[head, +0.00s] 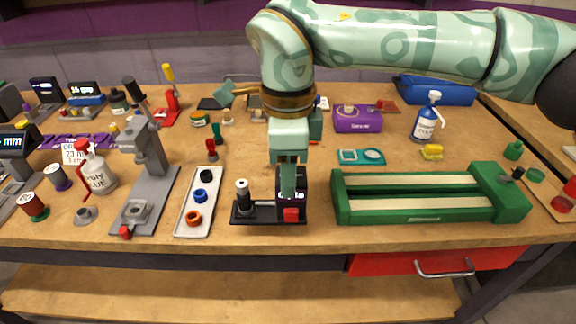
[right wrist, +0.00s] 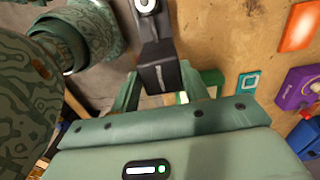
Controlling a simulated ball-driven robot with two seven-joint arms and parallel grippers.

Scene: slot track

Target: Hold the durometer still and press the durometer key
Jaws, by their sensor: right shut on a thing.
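The durometer (head: 268,215) is a low black device near the front edge of the bench. It has a black-and-silver post on its left, a taller housing on its right and a red key (head: 291,215) on the housing's front. My right gripper (head: 288,182) reaches down from above and is shut on the housing, partly hiding it. In the right wrist view the black housing (right wrist: 158,72) lies between the two green fingers (right wrist: 163,88). The red key does not show there. My left gripper is not in view.
A white tray (head: 181,228) with coloured rings and a grey press stand (head: 155,178) stand to the left. A green slotted frame (head: 420,216) lies close on the right. Several bottles, spools and gauges crowd the left and back. A narrow bare strip runs along the front.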

